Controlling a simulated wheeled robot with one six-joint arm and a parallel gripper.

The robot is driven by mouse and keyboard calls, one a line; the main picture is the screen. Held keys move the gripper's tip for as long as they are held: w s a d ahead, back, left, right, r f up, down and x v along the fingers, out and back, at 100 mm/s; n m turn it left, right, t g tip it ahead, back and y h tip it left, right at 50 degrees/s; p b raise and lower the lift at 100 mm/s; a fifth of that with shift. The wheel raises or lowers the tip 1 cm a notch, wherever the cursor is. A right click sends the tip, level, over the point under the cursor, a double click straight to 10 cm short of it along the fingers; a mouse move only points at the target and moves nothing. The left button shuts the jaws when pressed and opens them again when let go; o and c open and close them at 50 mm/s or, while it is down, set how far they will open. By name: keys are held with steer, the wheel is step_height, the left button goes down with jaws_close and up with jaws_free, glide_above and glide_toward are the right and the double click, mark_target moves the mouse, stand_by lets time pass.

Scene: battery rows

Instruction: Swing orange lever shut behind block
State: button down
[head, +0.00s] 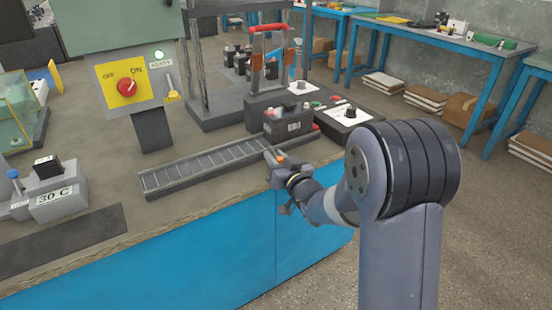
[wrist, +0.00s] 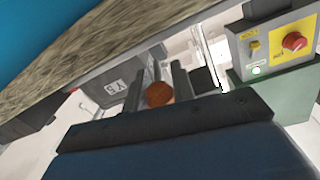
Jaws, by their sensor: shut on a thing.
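The orange lever shows as a round orange knob (wrist: 159,94) between my two fingers in the wrist view. In the head view its orange tip (head: 281,158) is at the right end of the roller track (head: 160,180). My gripper (head: 275,157) is shut on the lever; the fingers (wrist: 160,88) stand on either side of the knob. The dark block (head: 289,126) with a pale label sits just beyond the gripper, at the track's right end. In the wrist view the block (wrist: 118,87) is left of the fingers. The lever's pivot is hidden.
A grey frame with a red handle (head: 267,28) stands behind the block. A box with a black knob (head: 348,113) is to its right. A yellow panel with a red switch (head: 127,87) stands behind the track. The bench front edge runs below my gripper.

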steer(key=shift+w+d+n+g+y, duration=0.15)
steer(key=shift+d+n+g+y, duration=0.15)
steer(key=shift+n+g+y, duration=0.5)
steer(key=c, duration=1.2)
jaws_free()
steer(key=p+v, duration=0.1)
steer(key=v, duration=0.9)
steer(key=shift+s+d+f, duration=0.15)
steer(key=shift+s+d, duration=0.1)
steer(key=shift+s, duration=0.05)
